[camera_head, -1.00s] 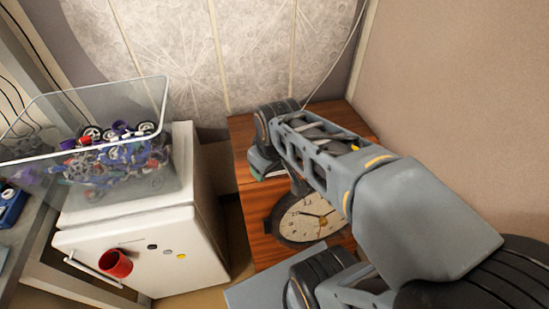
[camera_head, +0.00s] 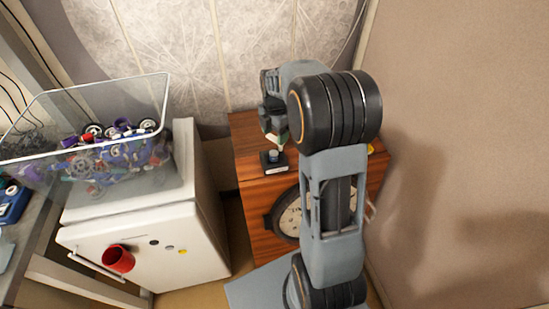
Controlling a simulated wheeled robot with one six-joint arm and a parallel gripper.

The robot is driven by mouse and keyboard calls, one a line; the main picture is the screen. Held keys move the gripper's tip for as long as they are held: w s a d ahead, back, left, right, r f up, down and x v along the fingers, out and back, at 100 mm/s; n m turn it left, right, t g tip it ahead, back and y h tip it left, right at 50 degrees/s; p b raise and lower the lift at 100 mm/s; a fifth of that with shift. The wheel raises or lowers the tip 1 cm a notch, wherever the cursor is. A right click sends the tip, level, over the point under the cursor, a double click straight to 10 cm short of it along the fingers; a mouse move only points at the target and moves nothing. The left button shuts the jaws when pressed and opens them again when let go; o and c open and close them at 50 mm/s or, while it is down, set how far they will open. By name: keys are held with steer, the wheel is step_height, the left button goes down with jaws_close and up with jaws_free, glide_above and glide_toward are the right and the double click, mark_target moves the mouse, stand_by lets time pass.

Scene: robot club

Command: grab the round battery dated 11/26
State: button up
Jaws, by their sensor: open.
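No date can be read on anything in view, so I cannot tell which thing is the round battery dated 11/26. A small black block with a grey round top (camera_head: 273,158) and a pale label on its front stands on the wooden cabinet (camera_head: 252,205). My gripper (camera_head: 278,138) is above and just behind this block, over the cabinet's back part. It is open, and its fingers are small and partly hidden by my arm. Small round discs, dark, grey (camera_head: 169,248) and yellow, sit on the white fridge's door; I cannot tell what they are.
A clear bin (camera_head: 150,125) of mixed parts stands on the white fridge (camera_head: 205,215) at left. A red cup (camera_head: 118,260) is at the fridge door. A clock (camera_head: 288,215) is on the cabinet's front, partly behind my arm. A wall (camera_head: 460,120) closes the right side.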

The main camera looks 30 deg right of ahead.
mark_target(274, 152)
step_height(274, 152, down, 5)
steer(key=shift+r, duration=0.1)
steer(key=shift+w+f+p, duration=0.2)
steer(key=shift+f+p, duration=0.45)
steer(key=shift+f, duration=2.05)
steer(key=shift+c, duration=0.4)
steer(key=c, duration=1)
steer(key=shift+r, duration=0.15)
